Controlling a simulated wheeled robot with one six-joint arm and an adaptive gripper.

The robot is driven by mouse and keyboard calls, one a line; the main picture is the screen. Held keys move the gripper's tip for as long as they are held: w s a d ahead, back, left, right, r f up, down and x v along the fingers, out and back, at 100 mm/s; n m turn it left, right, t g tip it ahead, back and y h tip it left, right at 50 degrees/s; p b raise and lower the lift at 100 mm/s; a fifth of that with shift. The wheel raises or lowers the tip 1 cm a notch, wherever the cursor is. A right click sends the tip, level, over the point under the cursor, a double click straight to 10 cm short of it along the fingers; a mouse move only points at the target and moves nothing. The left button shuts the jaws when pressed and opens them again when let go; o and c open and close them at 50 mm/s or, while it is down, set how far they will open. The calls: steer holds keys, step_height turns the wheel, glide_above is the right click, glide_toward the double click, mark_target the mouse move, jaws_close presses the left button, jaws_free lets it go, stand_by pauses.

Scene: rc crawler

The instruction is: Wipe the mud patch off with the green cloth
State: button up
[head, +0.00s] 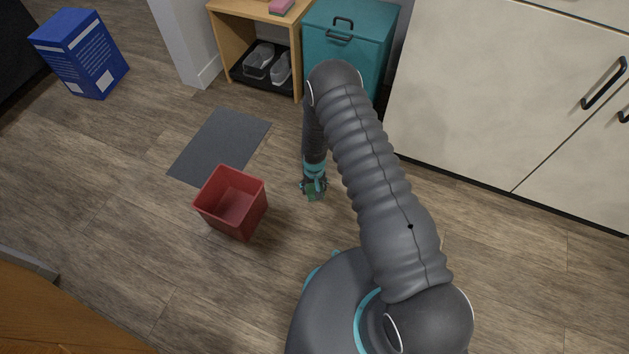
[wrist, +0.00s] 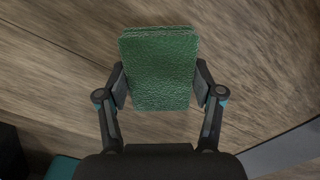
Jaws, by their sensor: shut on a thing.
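The green cloth (wrist: 160,70) is a folded, textured pad between the two fingers of my gripper (wrist: 162,88) in the wrist view. My gripper is shut on it. In the head view my gripper (head: 313,188) points down near the wood floor, to the right of the red bin, with a bit of the green cloth (head: 314,195) showing below it. I cannot tell whether the cloth touches the floor. I see no mud patch in either view; my arm and the cloth cover part of the floor.
An open red bin (head: 232,203) stands left of my gripper, by a dark grey mat (head: 220,146). Behind are a teal cabinet (head: 345,40), a wooden shelf (head: 228,40) with shoes on a black tray (head: 246,78), and cream cupboards (head: 490,90). A blue box (head: 80,52) stands far left.

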step_height(320, 180, up, 3)
steer(key=shift+a+r+p, duration=0.1)
steer(key=shift+p, duration=0.6)
steer(key=shift+r+p, duration=0.3)
steer(key=shift+r, duration=0.4)
steer(key=shift+r+p, duration=0.7)
steer(key=shift+r, duration=1)
